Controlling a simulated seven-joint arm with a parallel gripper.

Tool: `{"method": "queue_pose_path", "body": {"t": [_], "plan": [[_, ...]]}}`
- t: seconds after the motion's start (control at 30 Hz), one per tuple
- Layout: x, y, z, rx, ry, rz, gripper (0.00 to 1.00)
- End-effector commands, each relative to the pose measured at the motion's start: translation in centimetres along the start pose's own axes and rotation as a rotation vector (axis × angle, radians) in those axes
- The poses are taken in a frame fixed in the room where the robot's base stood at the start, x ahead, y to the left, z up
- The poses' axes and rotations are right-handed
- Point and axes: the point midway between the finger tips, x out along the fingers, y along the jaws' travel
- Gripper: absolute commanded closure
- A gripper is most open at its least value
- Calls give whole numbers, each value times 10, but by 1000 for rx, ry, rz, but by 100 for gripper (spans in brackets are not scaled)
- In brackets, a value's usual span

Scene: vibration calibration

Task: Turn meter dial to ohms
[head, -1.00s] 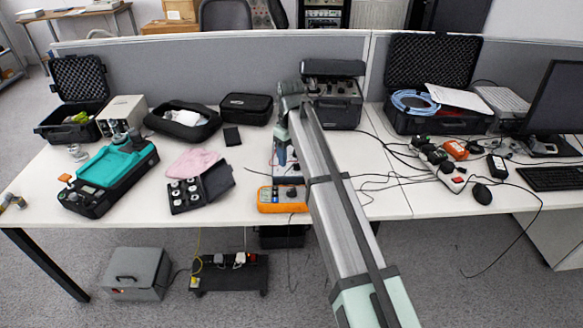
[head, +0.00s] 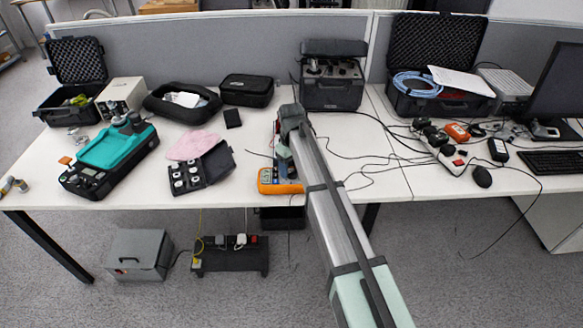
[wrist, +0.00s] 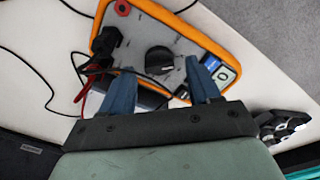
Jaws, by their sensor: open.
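The meter (head: 277,183) has an orange case and lies on the white table near its front edge, partly hidden by my arm in the head view. In the wrist view the meter (wrist: 200,38) shows a grey face with a round black dial (wrist: 159,60). My gripper (wrist: 160,80) is open, with its two blue fingers either side of the dial's near side and nothing between them. I cannot tell if the fingertips touch the meter. In the head view my gripper (head: 284,158) is just behind the meter. The dial's marks are too small to read.
Black and red leads (wrist: 88,75) plug into the meter's left end and cross near the left finger. An open black case of weights (head: 203,169) lies left of the meter. A teal-topped device (head: 108,150) stands farther left. Loose cables (head: 375,165) run on the right.

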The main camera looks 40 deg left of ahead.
Motion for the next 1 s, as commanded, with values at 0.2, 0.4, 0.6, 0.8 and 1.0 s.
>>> {"method": "queue_pose_path", "body": {"t": [0.2, 0.4, 0.6, 0.8, 1.0], "plan": [[7, 0, 0, 0, 0, 0, 38], [7, 0, 0, 0, 0, 0, 38], [7, 0, 0, 0, 0, 0, 56], [6, 0, 0, 0, 0, 0, 76], [6, 0, 0, 0, 0, -1, 94]]}}
